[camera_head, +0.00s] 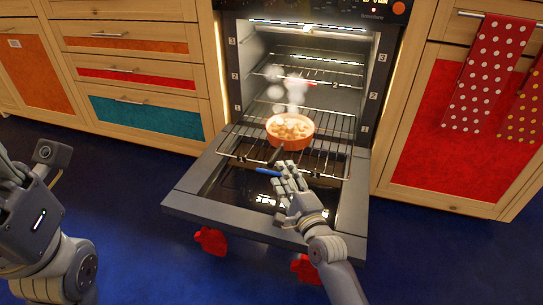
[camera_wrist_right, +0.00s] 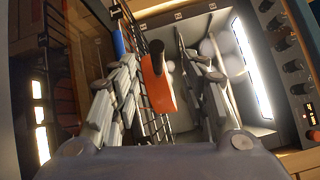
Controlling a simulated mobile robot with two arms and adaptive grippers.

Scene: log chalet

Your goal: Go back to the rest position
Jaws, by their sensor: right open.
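My right gripper (camera_head: 288,178) is open over the lowered oven door, just in front of an orange pan (camera_head: 300,142). The pan holds lumpy pale-brown food, gives off white steam and sits on the pulled-out oven rack (camera_head: 336,148). Its dark handle (camera_head: 276,154) points toward the gripper. In the right wrist view the pan (camera_wrist_right: 158,90) and its handle (camera_wrist_right: 157,56) show between the spread fingers (camera_wrist_right: 160,75), which do not appear closed on them. My left gripper (camera_head: 12,172) is cut off at the left edge, away from the oven, its fingers unclear.
The oven door (camera_head: 190,196) is down like a shelf. A blue rod (camera_head: 268,172) lies close to the right fingers. Two red mitt-like things (camera_head: 211,240) (camera_head: 306,268) hang under the door. Red dotted towels (camera_head: 488,75) hang at right. The blue floor is clear.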

